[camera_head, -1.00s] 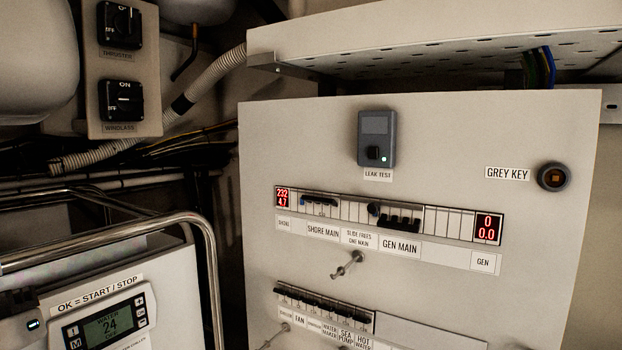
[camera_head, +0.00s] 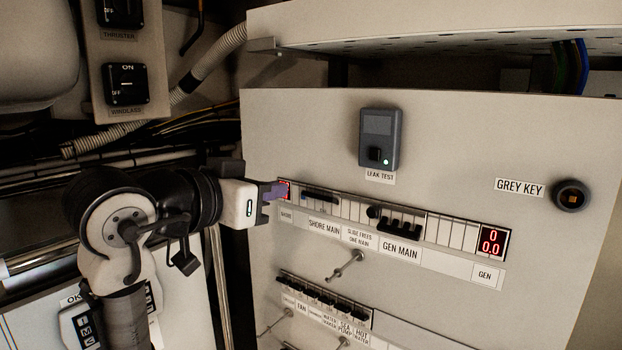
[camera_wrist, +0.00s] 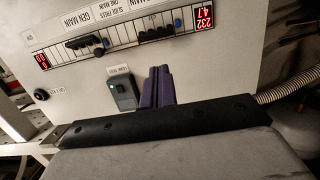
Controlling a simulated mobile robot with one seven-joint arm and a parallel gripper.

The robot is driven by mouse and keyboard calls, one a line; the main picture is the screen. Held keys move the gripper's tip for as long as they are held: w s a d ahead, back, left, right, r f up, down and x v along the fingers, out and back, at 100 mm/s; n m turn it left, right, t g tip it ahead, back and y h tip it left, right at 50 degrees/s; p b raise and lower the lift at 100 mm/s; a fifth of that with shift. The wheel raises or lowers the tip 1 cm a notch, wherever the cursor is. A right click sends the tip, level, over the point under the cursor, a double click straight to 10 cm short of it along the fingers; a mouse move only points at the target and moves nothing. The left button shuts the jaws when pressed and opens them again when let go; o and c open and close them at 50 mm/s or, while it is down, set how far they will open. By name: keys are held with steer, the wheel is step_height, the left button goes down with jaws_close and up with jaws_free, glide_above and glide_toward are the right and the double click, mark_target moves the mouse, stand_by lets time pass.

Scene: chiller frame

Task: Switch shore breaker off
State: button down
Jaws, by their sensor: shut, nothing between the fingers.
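The SHORE MAIN breaker (camera_head: 320,196) is a dark handle near the left end of the upper breaker row on the pale panel. It also shows in the wrist view (camera_wrist: 156,34), where the panel appears upside down. I cannot tell its switch position for sure. My gripper (camera_head: 277,191) is at the left end of that row, in front of the red shore meter (camera_head: 286,189), left of the breaker. Its purple fingers (camera_wrist: 158,86) are together and empty, apart from the breaker in the wrist view. The meter reads 232 and 4.7 in the wrist view (camera_wrist: 204,17).
The GEN MAIN breaker (camera_head: 400,226) and a slide knob (camera_head: 373,212) share the row. The grey leak test box (camera_head: 380,139) protrudes above it. A small lever (camera_head: 346,265) sticks out below. A metal rail and hose (camera_head: 212,65) are at left.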

mark_target(324, 185)
stand_by(0.3)
steer(key=p+x, duration=0.2)
steer(key=x, duration=0.8)
steer(key=shift+f+p, duration=0.15)
steer(key=shift+p, duration=0.25)
